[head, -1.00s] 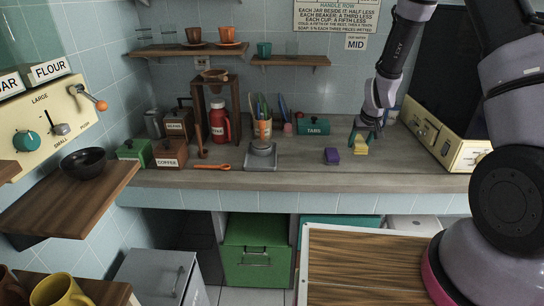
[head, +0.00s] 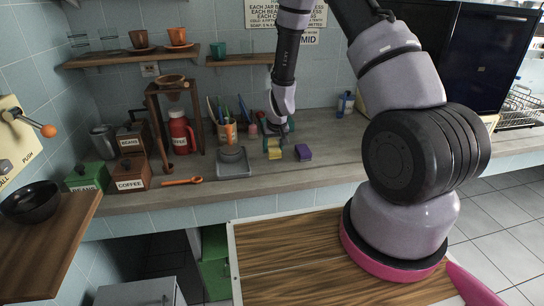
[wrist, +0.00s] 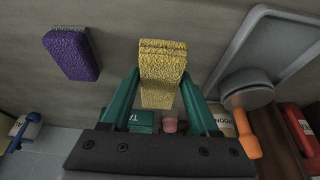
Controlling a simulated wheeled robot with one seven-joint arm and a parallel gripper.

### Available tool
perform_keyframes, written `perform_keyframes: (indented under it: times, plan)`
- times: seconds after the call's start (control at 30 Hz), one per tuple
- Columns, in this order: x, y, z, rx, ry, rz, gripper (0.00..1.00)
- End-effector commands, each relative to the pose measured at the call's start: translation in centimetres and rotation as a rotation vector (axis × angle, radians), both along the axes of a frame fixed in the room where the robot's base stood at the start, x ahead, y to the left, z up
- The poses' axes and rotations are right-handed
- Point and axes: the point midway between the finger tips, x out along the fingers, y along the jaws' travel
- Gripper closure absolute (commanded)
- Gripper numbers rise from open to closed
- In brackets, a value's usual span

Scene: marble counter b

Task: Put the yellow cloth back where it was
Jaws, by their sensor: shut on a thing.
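The yellow cloth (head: 275,153), a folded block, is between the teal fingers of my gripper (head: 275,144), low over the counter between the grey tray and the purple block. In the wrist view, the yellow cloth (wrist: 162,72) sticks out past the fingertips of my gripper (wrist: 160,82), which are shut on its sides. I cannot tell whether its underside touches the counter. A purple block (head: 303,152) of similar shape lies on the counter just right of the cloth; it also shows in the wrist view (wrist: 72,53), apart from the cloth.
The grey tray (head: 236,169) with a round grey piece stands left of the cloth. Behind are a cup of utensils (head: 228,132) and a red flask (head: 181,132). An orange spoon (head: 182,181) lies at left.

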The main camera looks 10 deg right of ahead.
Motion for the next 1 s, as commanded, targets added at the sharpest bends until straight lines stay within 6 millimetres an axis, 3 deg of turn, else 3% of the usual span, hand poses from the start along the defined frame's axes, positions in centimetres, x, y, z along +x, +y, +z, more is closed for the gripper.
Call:
perform_keyframes:
  times: [0.23, 0.63, 0.67, 0.73, 1.0]
  plan:
    - [0.0, -0.1, -3.5, -0.001, 0.002, -0.001, 0.99]
    - [0.0, 0.0, -4.0, 0.000, 0.001, 0.000, 0.99]
    - [0.0, 0.0, -4.0, 0.000, 0.001, 0.000, 0.35]
    - [0.0, 0.0, -4.0, 0.000, 0.000, 0.000, 0.09]
    - [0.0, 0.0, -4.0, 0.000, 0.000, 0.000, 0.09]
